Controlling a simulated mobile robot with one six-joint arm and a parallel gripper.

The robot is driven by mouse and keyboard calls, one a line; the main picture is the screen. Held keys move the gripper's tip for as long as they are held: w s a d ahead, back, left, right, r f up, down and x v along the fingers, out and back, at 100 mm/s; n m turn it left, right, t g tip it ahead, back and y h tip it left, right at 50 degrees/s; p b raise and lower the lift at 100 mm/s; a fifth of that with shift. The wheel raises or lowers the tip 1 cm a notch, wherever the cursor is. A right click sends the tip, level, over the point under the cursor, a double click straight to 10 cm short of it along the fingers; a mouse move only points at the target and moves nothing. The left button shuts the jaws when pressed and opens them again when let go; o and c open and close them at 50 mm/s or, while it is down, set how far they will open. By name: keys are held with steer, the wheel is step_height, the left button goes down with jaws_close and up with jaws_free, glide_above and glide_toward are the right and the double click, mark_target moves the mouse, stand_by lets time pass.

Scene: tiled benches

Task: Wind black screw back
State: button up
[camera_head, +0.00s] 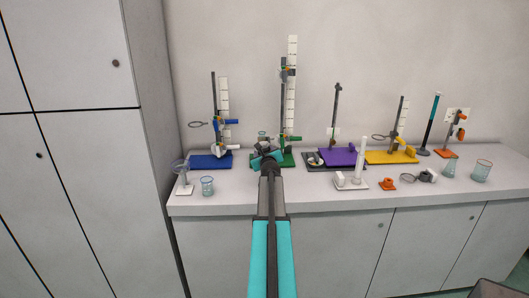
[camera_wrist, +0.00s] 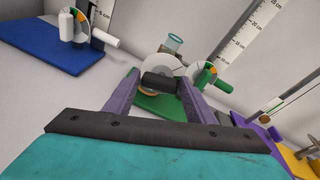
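The black screw (camera_wrist: 160,82) is a short dark cylinder in front of a white dial disc, above the green base (camera_wrist: 163,107) in the wrist view. My gripper (camera_wrist: 160,77) reaches to it with its two purple fingers, one on each side of the screw. The fingertips are very close to the screw's ends; I cannot tell whether they touch it. In the head view my gripper (camera_head: 266,156) is at the stand with the green base (camera_head: 287,160) and tall scale, and my arm hides the screw there.
A green knob (camera_wrist: 207,77) with a second dial is close right of my fingers. A glass beaker (camera_wrist: 173,43) stands behind. The blue-base stand (camera_head: 210,161) is left, the purple board (camera_head: 342,156) right. A small beaker (camera_head: 207,186) is near the front edge.

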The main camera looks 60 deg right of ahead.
steer(key=c, duration=0.6)
steer(key=shift+c, duration=0.2)
steer(key=p, duration=0.2)
steer(key=shift+r+n+p, duration=0.1)
steer(key=shift+n+p, duration=0.2)
steer(key=shift+n, duration=0.1)
steer(key=n+p, duration=0.1)
steer(key=p, duration=0.2)
steer(key=n+p, duration=0.1)
steer(key=p, duration=0.3)
steer(key=shift+w+a+g+h, duration=0.15)
steer(key=shift+g+h, duration=0.15)
steer(key=shift+g, duration=0.1)
steer(key=shift+f, duration=0.25)
steer(key=o, duration=1.3)
steer(key=shift+c, duration=0.2)
steer(key=shift+r, duration=0.1)
